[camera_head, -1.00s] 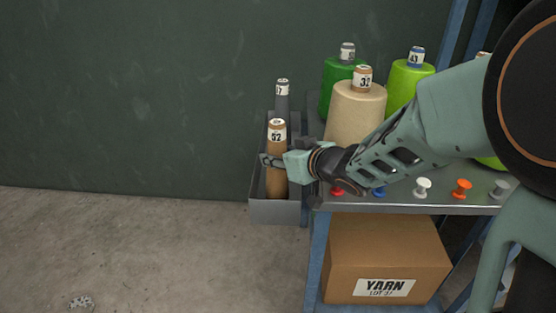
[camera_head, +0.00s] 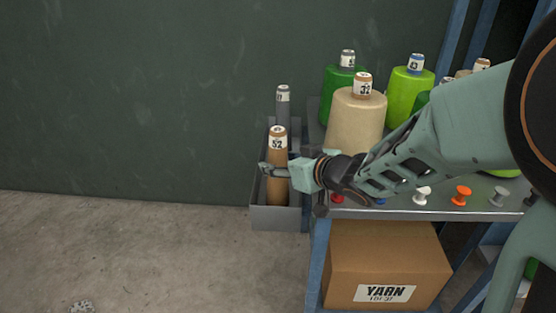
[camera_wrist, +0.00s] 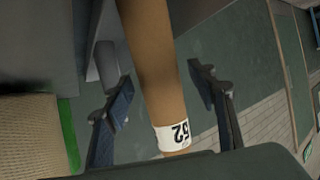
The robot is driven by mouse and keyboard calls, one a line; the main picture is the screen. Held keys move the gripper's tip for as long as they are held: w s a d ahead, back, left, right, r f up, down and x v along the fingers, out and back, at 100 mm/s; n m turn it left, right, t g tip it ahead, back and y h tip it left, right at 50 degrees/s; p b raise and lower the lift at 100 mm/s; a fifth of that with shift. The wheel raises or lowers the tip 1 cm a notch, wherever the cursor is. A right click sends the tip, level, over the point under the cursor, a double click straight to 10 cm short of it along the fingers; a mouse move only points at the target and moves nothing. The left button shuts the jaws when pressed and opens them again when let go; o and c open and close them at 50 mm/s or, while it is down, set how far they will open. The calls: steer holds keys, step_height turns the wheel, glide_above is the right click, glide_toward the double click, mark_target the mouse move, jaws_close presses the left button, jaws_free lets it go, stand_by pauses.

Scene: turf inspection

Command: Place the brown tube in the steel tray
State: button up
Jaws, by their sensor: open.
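The brown tube (camera_head: 277,187), with a white label reading 52, stands upright in the front of the grey steel tray (camera_head: 274,219) fixed at the shelf's left side. Its foot is hidden behind the tray's front wall. My gripper (camera_head: 271,170) reaches in from the right at the tube's mid-height. Its jaws are open, one finger on each side of the tube. In the wrist view, the brown tube (camera_wrist: 155,70) runs between the two dark fingers, with visible gaps on both sides.
A grey tube (camera_head: 283,103) stands behind the brown one in the tray. A beige yarn cone (camera_head: 354,122) and green cones (camera_head: 408,95) stand on the shelf close to my arm. Small coloured pegs line the shelf front. A yarn carton (camera_head: 385,262) sits below.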

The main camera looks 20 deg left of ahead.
steer(key=p+v, duration=0.3)
steer(key=v, duration=0.7)
steer(key=shift+p, duration=0.3)
steer(key=shift+d, duration=0.1)
